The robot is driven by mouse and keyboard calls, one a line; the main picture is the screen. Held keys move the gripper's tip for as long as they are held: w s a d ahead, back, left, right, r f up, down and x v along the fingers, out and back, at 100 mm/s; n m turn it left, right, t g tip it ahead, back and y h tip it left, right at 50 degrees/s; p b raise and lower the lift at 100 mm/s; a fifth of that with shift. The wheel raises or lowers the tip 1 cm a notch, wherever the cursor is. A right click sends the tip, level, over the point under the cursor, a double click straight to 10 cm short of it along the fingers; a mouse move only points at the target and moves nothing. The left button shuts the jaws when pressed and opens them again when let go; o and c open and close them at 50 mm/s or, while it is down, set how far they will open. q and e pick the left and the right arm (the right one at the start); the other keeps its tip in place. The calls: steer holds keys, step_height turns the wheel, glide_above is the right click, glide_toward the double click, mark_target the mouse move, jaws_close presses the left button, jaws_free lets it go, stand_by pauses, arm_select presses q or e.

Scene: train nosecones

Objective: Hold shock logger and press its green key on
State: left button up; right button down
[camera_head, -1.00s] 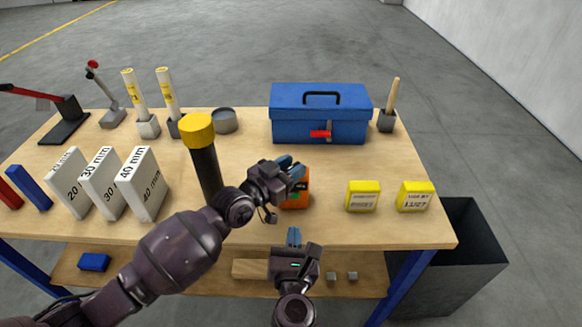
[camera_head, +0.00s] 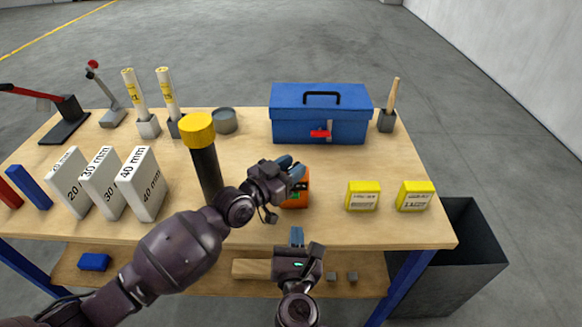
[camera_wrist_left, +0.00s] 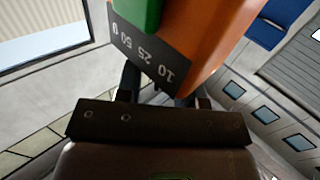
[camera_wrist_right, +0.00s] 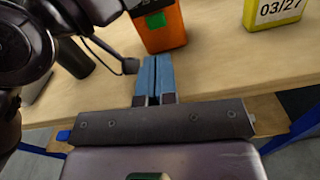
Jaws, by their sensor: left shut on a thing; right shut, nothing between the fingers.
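The shock logger is an orange box (camera_head: 297,194) with a black panel and a green key, standing near the front edge of the table. My left gripper (camera_head: 291,168) is shut on its upper part. In the left wrist view the orange body (camera_wrist_left: 210,35) fills the top, with a dark number scale and part of the green key (camera_wrist_left: 139,14). In the right wrist view the green key (camera_wrist_right: 155,20) faces my right gripper (camera_wrist_right: 155,62). My right gripper, also in the head view (camera_head: 296,234), is shut and empty, in front of and below the logger, apart from it.
Two yellow blocks (camera_head: 363,195) (camera_head: 416,195) stand right of the logger. A black cylinder with a yellow cap (camera_head: 205,160) and white thickness blocks (camera_head: 142,183) stand left. A blue toolbox (camera_head: 320,114) is behind. A lower shelf holds wooden pieces (camera_head: 250,269).

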mark_target(294, 208)
steer(key=w+d+r+n+t+y, duration=0.1)
steer(key=d+r+n+y, duration=0.2)
steer(key=n+y, duration=0.55)
steer(key=s+a+f+n+g+y, duration=0.2)
steer(key=s+a+n+g+y, duration=0.15)
steer(key=n+g, duration=0.6)
steer(key=shift+w+d+f+n+t, duration=0.1)
steer(key=shift+w+n+t, duration=0.35)
steer(key=shift+w, duration=1.15)
steer(key=shift+w+a+n+t, duration=0.1)
steer(key=shift+w+n+t, duration=0.3)
steer(key=shift+w, duration=1.25)
steer(key=shift+w+d+f+n+t, duration=0.1)
steer(key=shift+w+n+t, duration=0.35)
steer(key=shift+w, duration=1.15)
